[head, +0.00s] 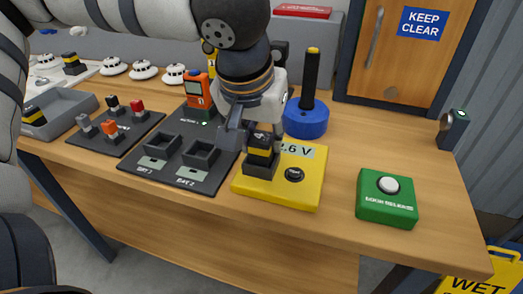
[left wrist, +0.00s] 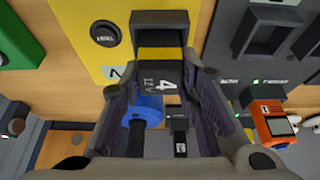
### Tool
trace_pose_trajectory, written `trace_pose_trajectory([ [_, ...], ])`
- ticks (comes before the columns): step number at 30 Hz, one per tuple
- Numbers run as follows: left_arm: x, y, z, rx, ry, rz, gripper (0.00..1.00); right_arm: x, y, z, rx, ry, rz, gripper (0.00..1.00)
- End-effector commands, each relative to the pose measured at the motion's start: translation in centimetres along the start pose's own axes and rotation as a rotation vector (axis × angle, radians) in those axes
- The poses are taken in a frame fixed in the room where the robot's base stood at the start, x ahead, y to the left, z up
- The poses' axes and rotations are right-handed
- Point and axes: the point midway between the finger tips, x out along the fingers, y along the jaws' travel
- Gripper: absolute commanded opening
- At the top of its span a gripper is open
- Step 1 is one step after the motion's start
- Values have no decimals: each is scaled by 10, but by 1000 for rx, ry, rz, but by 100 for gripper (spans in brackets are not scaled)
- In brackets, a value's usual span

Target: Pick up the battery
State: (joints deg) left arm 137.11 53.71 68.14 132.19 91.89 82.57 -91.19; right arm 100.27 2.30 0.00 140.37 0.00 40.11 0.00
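The black battery with a yellow band (head: 262,143) stands in the black socket of a yellow tester (head: 292,190). In the left wrist view the battery (left wrist: 161,78) shows a white "4" on its face. My left gripper (head: 250,128) is at the battery from above. My right gripper is in neither view.
Left of the tester is a dark panel (head: 168,178) with two empty bays. A blue base with a black post (head: 306,117) stands behind the tester. A green button box (head: 387,200) is at right. A grey tray (head: 84,103) holds another battery (head: 33,115).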

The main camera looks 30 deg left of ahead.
Motion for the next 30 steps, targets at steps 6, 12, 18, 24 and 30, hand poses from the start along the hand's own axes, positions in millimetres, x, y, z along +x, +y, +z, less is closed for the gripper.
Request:
trace_pose_trajectory([
  [6, 0, 0, 0, 0, 0, 0, 0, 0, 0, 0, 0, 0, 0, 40],
  [12, -3, 0, -2, -1, 1, 0, 0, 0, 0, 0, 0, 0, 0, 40],
  [18, -34, 2, -13, 1, 6, 1, 0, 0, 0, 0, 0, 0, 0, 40],
  [24, -96, 30, 0, 5, 9, 1, 0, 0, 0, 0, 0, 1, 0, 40],
  [30, -139, 66, 32, 5, 4, -2, 0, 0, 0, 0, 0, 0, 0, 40],
])
